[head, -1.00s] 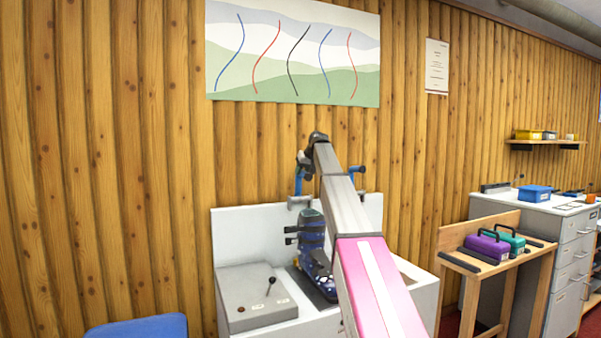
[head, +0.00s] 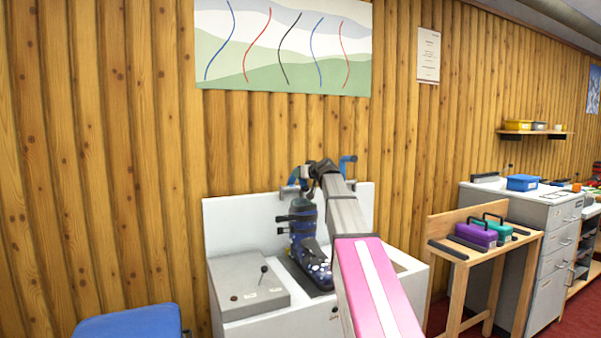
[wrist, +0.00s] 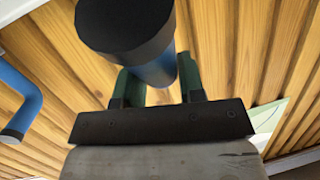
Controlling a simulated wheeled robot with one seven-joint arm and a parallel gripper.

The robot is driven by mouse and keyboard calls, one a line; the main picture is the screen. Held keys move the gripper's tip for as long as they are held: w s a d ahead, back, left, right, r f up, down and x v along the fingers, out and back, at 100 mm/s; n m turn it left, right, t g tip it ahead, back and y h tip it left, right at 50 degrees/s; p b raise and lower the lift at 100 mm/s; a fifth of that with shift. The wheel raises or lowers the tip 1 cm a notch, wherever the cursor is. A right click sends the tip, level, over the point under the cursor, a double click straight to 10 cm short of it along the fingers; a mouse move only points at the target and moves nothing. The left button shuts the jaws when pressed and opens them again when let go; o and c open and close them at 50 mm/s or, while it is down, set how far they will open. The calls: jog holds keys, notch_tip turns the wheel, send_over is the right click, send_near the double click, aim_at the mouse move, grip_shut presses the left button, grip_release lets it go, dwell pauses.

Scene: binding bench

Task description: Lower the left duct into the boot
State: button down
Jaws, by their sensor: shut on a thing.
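The left duct is a blue tube with a wide black end (wrist: 125,28). In the wrist view my gripper (wrist: 158,72) has its green fingers on both sides of the blue tube, shut on it. In the head view the blue of the left duct (head: 294,174) shows above the boot, beside the dark end of my arm. The boot (head: 304,240), dark blue with black buckles and a patterned foot, stands upright on the white bench.
A second blue duct (head: 348,162) stands to the right, behind my arm. A grey control box (head: 250,280) with a lever sits left of the boot on the white bench (head: 225,222). A wooden stand (head: 460,225) with purple and green cases is at the right.

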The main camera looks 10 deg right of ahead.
jog(key=shift+s+f, duration=0.15)
jog(key=shift+f, duration=0.05)
dwell(0.3)
jog(key=c, duration=0.7)
grip_release()
jog(key=shift+c, duration=0.2)
jog(key=shift+s, duration=0.1)
jog(key=v, duration=1)
jog(key=shift+s+d, duration=0.15)
jog(key=shift+s, duration=0.2)
